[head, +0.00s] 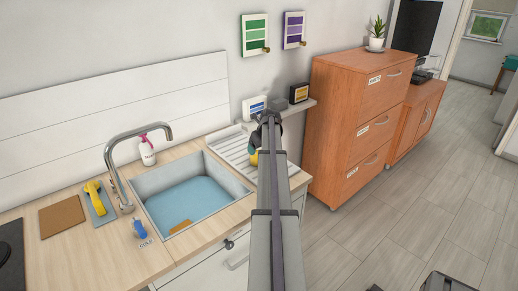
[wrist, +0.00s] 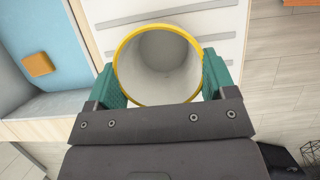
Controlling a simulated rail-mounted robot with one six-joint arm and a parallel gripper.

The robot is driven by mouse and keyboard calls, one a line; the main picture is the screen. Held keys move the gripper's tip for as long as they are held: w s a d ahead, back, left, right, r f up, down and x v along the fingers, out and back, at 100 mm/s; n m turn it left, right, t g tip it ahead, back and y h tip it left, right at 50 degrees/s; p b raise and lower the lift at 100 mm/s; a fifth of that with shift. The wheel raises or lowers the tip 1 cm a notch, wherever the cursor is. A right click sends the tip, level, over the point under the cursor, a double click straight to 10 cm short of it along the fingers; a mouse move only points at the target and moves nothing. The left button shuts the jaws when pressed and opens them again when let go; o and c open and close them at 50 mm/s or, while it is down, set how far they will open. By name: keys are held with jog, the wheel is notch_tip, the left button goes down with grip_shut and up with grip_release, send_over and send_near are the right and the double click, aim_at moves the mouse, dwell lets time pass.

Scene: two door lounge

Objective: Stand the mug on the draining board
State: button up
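The mug (wrist: 160,70) is pale inside with a yellow rim, and its open mouth faces the wrist camera. My gripper (wrist: 163,80) has a green finger pad against each side of it and looks shut on it. In the head view a small yellow part of the mug (head: 253,158) shows beside my gripper (head: 262,145), mostly hidden by my arm. The draining board (head: 232,150) is white and ribbed, right of the sink. It also shows beneath the mug in the wrist view (wrist: 222,48). I cannot tell whether the mug touches it.
The sink (head: 190,198) holds blue water and an orange sponge (head: 181,227). A curved tap (head: 112,165) and a soap bottle (head: 147,152) stand behind it. A wooden cabinet (head: 350,125) stands at right.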

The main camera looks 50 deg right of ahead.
jog(key=o, duration=0.4)
jog(key=p+v, duration=1.2)
jog(key=v, duration=0.1)
jog(key=w+a+f+n+g+y, duration=0.1)
jog(key=w+a+n, duration=0.2)
jog(key=a+n, duration=1)
jog(key=w+a+f+n+g+y, duration=0.1)
jog(key=w+a+n, duration=0.3)
jog(key=a, duration=1.8)
jog(key=s+a+n, duration=0.4)
jog(key=a+n, duration=0.3)
jog(key=a, duration=0.2)
jog(key=s+a+n+g, duration=0.1)
jog(key=s+a+n, duration=0.3)
jog(key=a+n, duration=0.3)
jog(key=s+a+n+g+h, duration=0.1)
jog(key=s+a+n, duration=0.3)
jog(key=a+n, duration=0.3)
jog(key=shift+s+a+n+b, duration=0.15)
jog(key=shift+s+a, duration=0.05)
jog(key=shift+a, duration=0.8)
jog(key=shift+s+a+n+b, duration=0.15)
jog(key=shift+s+a, duration=0.05)
jog(key=shift+a, duration=0.85)
